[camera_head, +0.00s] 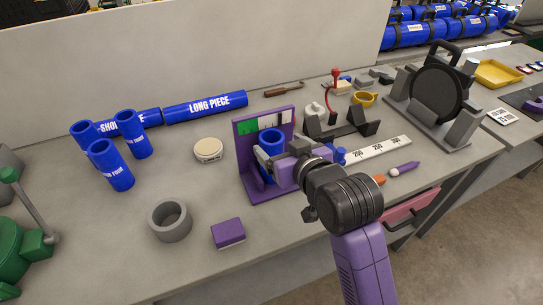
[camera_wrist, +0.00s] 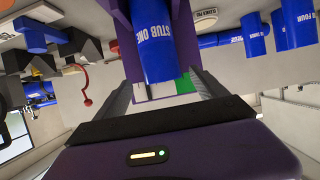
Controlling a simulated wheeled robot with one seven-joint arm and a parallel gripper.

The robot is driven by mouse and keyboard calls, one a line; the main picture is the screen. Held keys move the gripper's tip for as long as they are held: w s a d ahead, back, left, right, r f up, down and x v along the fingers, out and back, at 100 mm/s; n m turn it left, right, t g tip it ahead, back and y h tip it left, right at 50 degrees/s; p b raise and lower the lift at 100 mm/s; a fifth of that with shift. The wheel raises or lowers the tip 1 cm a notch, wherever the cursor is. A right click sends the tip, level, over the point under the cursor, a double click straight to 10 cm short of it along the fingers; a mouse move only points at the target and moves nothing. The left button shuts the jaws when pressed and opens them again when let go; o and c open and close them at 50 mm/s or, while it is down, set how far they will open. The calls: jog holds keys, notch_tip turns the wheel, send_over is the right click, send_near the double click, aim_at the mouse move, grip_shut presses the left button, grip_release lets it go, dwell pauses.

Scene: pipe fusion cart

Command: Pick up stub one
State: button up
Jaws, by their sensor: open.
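Stub one (camera_head: 271,142) is a blue tube standing upright in a purple holder (camera_head: 241,152), which has a green and white panel at its back. In the wrist view the blue tube (camera_wrist: 157,50) shows its "STUB ONE" label. My gripper (camera_head: 268,160) is at the holder, reaching in from the right. In the wrist view its two grey fingers (camera_wrist: 161,92) are apart, one on each side of the tube's line, with a visible gap. Whether either finger touches the tube I cannot tell. My gripper hides part of the tube and holder in the head view.
Several blue stubs (camera_head: 112,168) stand at left, near the long piece (camera_head: 206,106). A grey ring (camera_head: 170,220), a purple block (camera_head: 228,233) and a round tin (camera_head: 208,150) lie nearby. A ruler (camera_head: 378,147) and a black disc machine (camera_head: 438,95) are at right.

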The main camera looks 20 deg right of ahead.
aim_at(272, 142)
jog(key=shift+a+p+x, duration=0.2)
jog(key=shift+p+x, duration=0.3)
jog(key=shift+x, duration=2.1)
jog(key=shift+f, duration=0.1)
grip_shut()
